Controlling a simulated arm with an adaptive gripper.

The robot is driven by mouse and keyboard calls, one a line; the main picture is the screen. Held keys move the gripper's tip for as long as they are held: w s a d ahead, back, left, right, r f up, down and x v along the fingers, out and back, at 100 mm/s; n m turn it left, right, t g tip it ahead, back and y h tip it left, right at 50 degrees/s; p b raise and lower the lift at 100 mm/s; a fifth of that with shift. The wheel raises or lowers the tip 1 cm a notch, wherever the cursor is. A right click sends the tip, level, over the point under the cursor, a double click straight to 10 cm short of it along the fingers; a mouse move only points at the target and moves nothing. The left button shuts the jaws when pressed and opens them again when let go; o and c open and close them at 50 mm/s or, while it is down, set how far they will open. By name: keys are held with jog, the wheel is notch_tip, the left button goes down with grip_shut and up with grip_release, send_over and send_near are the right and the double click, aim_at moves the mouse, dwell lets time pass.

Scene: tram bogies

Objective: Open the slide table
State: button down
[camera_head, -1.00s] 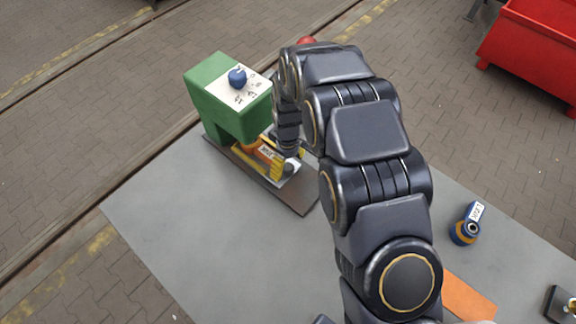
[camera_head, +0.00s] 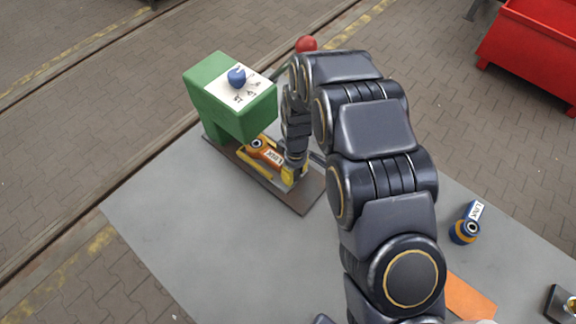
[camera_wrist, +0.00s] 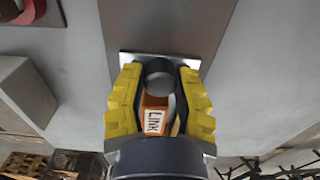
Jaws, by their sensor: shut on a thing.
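The slide table is a tray with a yellow edge (camera_head: 254,165) on a dark rail base (camera_head: 303,202), partly out from under a green housing (camera_head: 228,112). An orange link (camera_head: 259,146) with a "LINK" label lies on it, and its ring end shows just outside the housing. My gripper (camera_head: 291,173) is at the tray's outer end. In the wrist view, its yellow fingers (camera_wrist: 160,97) stand on both sides of a grey round knob (camera_wrist: 158,71) and are shut on it. The link (camera_wrist: 153,119) shows between the fingers. My arm hides part of the tray.
A blue knob (camera_head: 236,77) sits on the housing's white top plate. A red ball (camera_head: 306,44) is behind my arm. A blue link (camera_head: 468,222) and an orange plate (camera_head: 470,298) lie at right. The grey table (camera_head: 210,240) is clear in front of the base.

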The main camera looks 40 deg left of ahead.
jog(key=d, duration=1)
jog(key=shift+d, duration=0.35)
jog(key=c, duration=0.7)
grip_release()
notch_tip(320, 180, up, 12)
